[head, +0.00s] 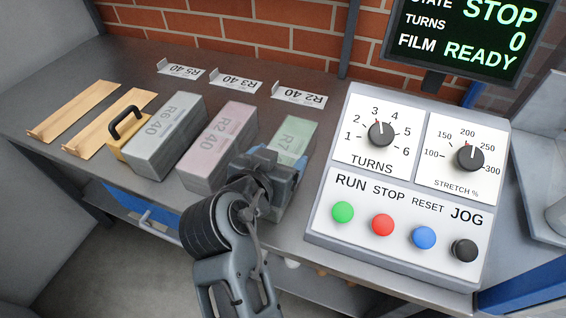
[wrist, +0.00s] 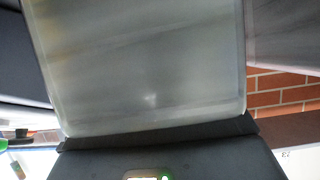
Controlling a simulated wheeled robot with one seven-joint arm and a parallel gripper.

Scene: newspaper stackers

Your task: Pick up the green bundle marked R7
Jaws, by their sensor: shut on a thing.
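The pale green bundle (head: 293,137) marked R7 is at the right end of the row of bundles on the grey bench. My gripper (head: 272,168) is shut on it from the near side and covers its near part. In the wrist view the wrapped bundle (wrist: 150,65) fills the middle, very close, with a dark gripper part along its lower edge. I cannot tell whether the bundle's underside touches the bench.
A pink bundle (head: 216,145) marked R2 stands just left, then a grey one (head: 166,138) marked R6. A yellow block with a black handle (head: 126,124) and wooden strips lie further left. A control panel (head: 335,180) stands close on the right. Label cards line the back.

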